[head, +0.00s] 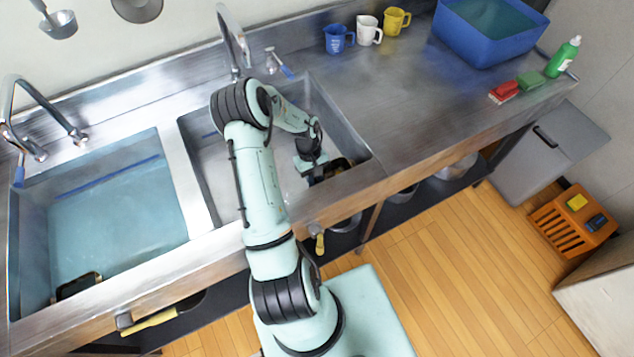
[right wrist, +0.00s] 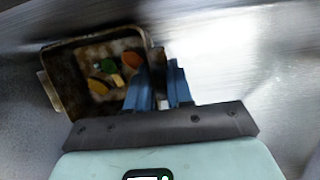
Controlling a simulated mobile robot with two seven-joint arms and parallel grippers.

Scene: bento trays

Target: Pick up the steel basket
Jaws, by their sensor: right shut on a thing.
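The steel basket (right wrist: 62,85) is a dark, stained open box with orange, yellow and green scraps inside. In the head view it shows as a small dark box (head: 341,166) at the front right corner of the right sink, partly hidden by my right gripper (head: 318,172). In the right wrist view my right gripper (right wrist: 161,88) has its blue fingers at the basket's right wall, shut on it. Whether the basket touches the sink floor is unclear. My left gripper is in neither view.
The right sink (head: 205,160) is otherwise empty. The left sink (head: 120,210) holds water and a similar dark basket (head: 78,286). Mugs (head: 368,30), a blue tub (head: 465,45), sponges (head: 504,92) and a green bottle (head: 563,57) stand on the right counter, with bare steel between.

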